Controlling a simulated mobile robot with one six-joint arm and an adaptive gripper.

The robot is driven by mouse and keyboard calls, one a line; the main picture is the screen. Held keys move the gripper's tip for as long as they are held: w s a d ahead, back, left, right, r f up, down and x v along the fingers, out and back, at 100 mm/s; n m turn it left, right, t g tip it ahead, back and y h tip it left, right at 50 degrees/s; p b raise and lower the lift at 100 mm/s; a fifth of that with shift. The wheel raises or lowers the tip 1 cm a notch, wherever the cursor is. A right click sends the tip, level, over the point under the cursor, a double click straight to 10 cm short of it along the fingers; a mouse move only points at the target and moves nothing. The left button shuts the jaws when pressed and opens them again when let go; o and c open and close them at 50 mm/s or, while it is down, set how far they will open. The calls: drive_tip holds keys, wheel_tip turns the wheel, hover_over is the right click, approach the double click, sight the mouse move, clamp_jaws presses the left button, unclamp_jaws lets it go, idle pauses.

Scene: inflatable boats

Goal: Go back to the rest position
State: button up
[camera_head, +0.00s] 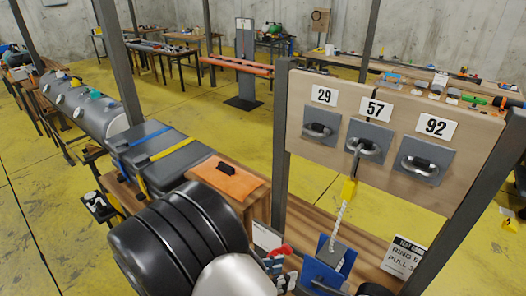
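I cannot make out my gripper or its fingertips in the head view. Large black rounded segments and a pale grey rounded part fill the lower middle of the view, very close to the camera. They may be part of my arm, but I cannot tell for sure. They hide part of the bench behind them.
A wooden board (389,167) on dark posts carries metal rings under labels 29, 57 and 92. A rope (340,217) hangs from the middle ring toward a blue device (322,275). Yellow floor (190,92) is open behind.

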drive_tip(key=s+d+r+m+g+y, duration=0.65)
drive_tip(key=d+r+m, duration=0.3)
drive_tip(key=m, duration=0.25)
drive_tip(key=s+d+r+m+t+y, duration=0.1)
drive_tip(key=s+r+m+t+y, duration=0.4)
drive_tip(key=m, duration=0.8)
drive_tip(key=s+r+y, duration=0.1)
drive_tip(key=s+y, duration=0.1)
drive_tip(key=s, duration=0.1)
drive_tip(key=shift+s+r+m+b, duration=0.25)
drive_tip(key=shift+r+m+b, duration=0.05)
drive_tip(key=shift+r+m, duration=0.1)
